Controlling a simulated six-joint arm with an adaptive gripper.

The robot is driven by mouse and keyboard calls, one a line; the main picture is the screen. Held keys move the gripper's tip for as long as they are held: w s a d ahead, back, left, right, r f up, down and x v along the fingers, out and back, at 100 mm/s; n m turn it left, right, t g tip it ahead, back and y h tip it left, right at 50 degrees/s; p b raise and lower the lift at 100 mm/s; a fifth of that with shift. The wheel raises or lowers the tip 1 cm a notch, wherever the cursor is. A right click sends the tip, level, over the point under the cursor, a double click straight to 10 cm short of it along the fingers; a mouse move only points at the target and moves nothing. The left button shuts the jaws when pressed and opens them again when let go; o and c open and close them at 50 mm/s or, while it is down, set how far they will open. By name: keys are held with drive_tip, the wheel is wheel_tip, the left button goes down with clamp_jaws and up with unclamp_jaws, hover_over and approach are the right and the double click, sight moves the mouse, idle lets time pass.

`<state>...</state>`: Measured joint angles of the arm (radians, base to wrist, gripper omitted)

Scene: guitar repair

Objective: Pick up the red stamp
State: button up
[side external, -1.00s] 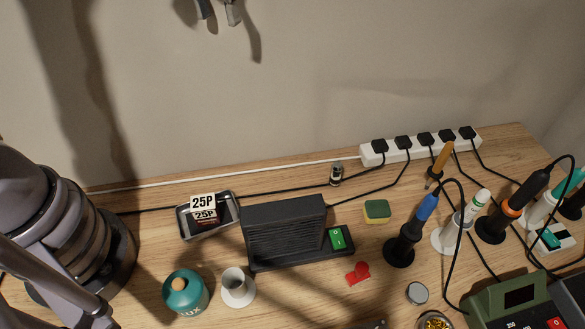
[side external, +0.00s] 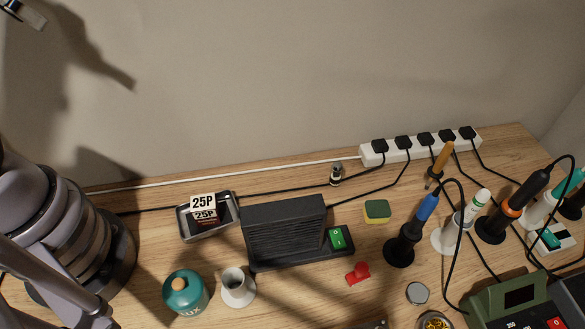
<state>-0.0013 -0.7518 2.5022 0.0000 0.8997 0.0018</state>
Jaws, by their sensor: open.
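The red stamp (side external: 359,273) stands on the wooden table, just in front of the dark box with the green switch. Nothing touches it. My gripper (side external: 27,14) shows only in part at the top left corner, high above the table and far from the stamp. Its jaws are apart, and I see nothing between them.
The dark box (side external: 284,230) stands behind the stamp, and a soldering iron in a stand (side external: 404,244) is to its right. A sponge (side external: 377,211), a teal canister (side external: 185,293), a white cup (side external: 236,284) and a power strip (side external: 420,147) are also on the table.

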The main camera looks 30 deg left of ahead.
drive_tip(key=shift+o, duration=0.3)
drive_tip(key=shift+r, duration=0.15)
wheel_tip(320, 180, up, 6)
drive_tip(key=f, duration=0.1)
drive_tip(key=w+d+r+n+g+h, duration=0.2)
drive_tip(key=w+d, duration=0.3)
drive_tip(key=d, duration=0.2)
drive_tip(key=w+d+r+n+g+h, duration=0.2)
drive_tip(key=w+d+h, duration=0.1)
drive_tip(key=w+d, duration=0.3)
drive_tip(key=n+g+h, duration=0.4)
drive_tip(key=n+g, duration=0.1)
drive_tip(key=g, duration=0.6)
hover_over(361, 262)
drive_tip(key=w+a, duration=0.2)
drive_tip(key=w, duration=0.1)
wheel_tip(361, 262, down, 4)
drive_tip(key=f, duration=4)
drive_tip(key=shift+s+a+f, duration=0.25)
drive_tip(key=shift+a+f, duration=0.05)
drive_tip(key=x, duration=0.5)
drive_tip(key=shift+f, duration=0.4)
drive_tip(key=shift+w, duration=0.1)
clamp_jaws()
